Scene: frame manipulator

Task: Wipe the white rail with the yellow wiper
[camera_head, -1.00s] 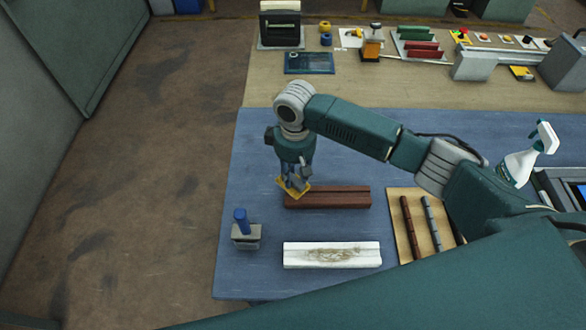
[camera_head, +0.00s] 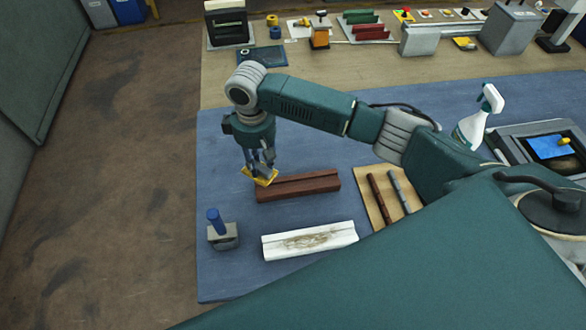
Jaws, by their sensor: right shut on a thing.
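The white rail (camera_head: 285,246) lies on the blue mat at the front. A brownish dirty smear runs along the middle of its top. My right gripper (camera_head: 261,168) is shut on the yellow wiper (camera_head: 257,177), its fingers pointing down. The wiper is at the left end of the brown rail (camera_head: 310,184), behind the white rail and apart from it. I cannot tell whether the wiper touches the brown rail or the mat. My left gripper is not in view.
A grey block with a blue handle (camera_head: 216,222) stands left of the white rail. A tan board (camera_head: 371,205) with two rods lies to the right. A spray bottle (camera_head: 473,130) stands farther right. The blue mat (camera_head: 221,275) is clear at its front left.

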